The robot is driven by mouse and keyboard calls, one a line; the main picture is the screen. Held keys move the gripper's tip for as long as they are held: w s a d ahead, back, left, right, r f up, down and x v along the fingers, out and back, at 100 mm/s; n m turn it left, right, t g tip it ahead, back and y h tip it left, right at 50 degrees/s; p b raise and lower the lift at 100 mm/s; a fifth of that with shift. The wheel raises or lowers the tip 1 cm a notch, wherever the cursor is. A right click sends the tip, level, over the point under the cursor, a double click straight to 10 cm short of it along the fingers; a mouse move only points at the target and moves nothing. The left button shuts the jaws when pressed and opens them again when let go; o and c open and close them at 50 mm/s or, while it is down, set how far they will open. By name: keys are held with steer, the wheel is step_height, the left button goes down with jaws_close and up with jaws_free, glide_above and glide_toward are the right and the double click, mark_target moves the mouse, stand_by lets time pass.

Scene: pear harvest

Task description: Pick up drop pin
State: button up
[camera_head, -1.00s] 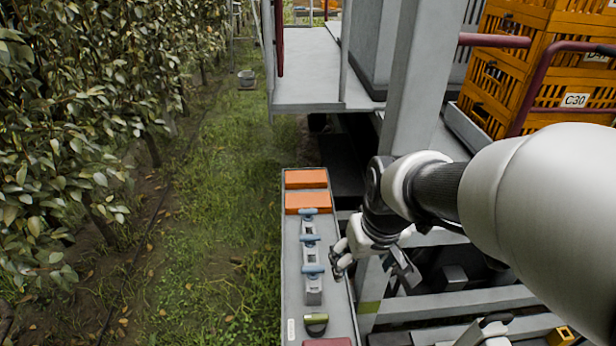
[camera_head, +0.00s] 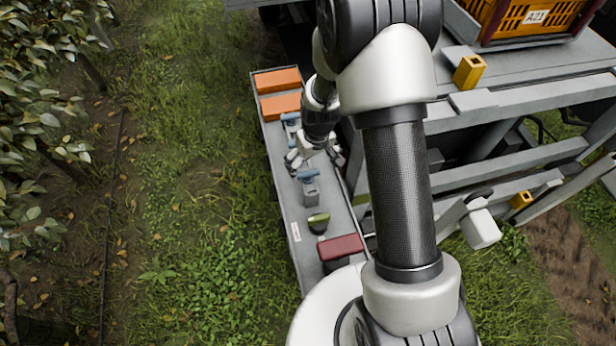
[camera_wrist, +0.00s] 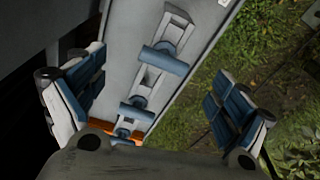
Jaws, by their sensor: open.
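Several drop pins with blue T-shaped handles sit in a row of grey holders on a long grey tray (camera_head: 288,225). In the head view, one drop pin (camera_head: 307,175) shows just below my gripper (camera_head: 314,156) and another pin (camera_head: 290,117) shows above it; my gripper hides the part between. In the wrist view, three blue handles line up, the largest and nearest (camera_wrist: 165,60) lying between the fingers. My gripper (camera_wrist: 158,75) is open and empty, its blue-padded fingers apart on either side of the row. I cannot tell its exact height above the pins.
Two orange blocks (camera_head: 278,80) lie at the tray's far end. A green object (camera_head: 318,222) and a dark red block (camera_head: 340,246) lie at its near end. The grey platform frame (camera_head: 500,110) stands close on the right. Open grass (camera_head: 200,150) lies left.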

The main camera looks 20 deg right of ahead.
mark_target(309, 173)
steer(key=f, duration=0.3)
steer(key=f+b, duration=0.1)
steer(key=f, duration=0.1)
steer(key=w+f, duration=0.1)
steer(key=f, duration=0.2)
steer(key=shift+w+a+f, duration=0.1)
steer(key=shift+a+f, duration=0.2)
steer(key=shift+f, duration=0.05)
steer(key=c, duration=1.2)
steer(key=shift+c, duration=0.2)
